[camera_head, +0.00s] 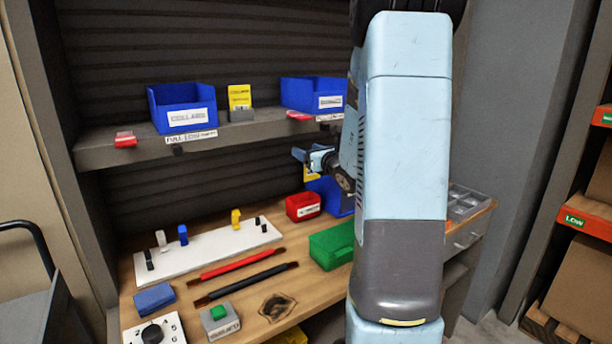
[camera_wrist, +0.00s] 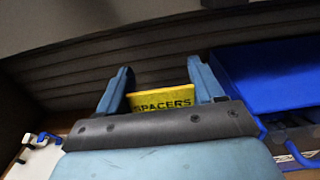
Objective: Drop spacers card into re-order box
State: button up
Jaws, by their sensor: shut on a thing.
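The yellow spacers card (camera_wrist: 163,99), with its name in dark letters, is between the two blue fingers of my gripper (camera_wrist: 161,88) in the wrist view. My gripper is shut on it. In the head view my gripper (camera_head: 312,156) is above the bench and below the shelf, and a yellow patch of the card (camera_head: 309,174) shows under it. A small red box (camera_head: 302,206) with a white label stands on the bench, below and left of my gripper. Its label is too blurred to read, so I cannot tell whether it is the re-order box.
A blue bin (camera_head: 328,194) stands right of the red box, partly hidden by my arm; a blue bin also fills the right of the wrist view (camera_wrist: 270,75). A green box (camera_head: 331,244) is nearer. The shelf (camera_head: 255,130) overhead holds blue bins and another yellow card (camera_head: 239,97).

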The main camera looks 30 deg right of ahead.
jog(key=w+d+f, duration=0.1)
jog(key=w+f, duration=0.4)
jog(key=f, duration=0.4)
jog(key=shift+w+d+f, duration=0.15)
jog(key=shift+w+d, duration=0.05)
jog(key=shift+d, duration=0.05)
jog(key=shift+f, duration=0.4)
jog(key=o, duration=1.1)
jog(key=shift+r, duration=0.15)
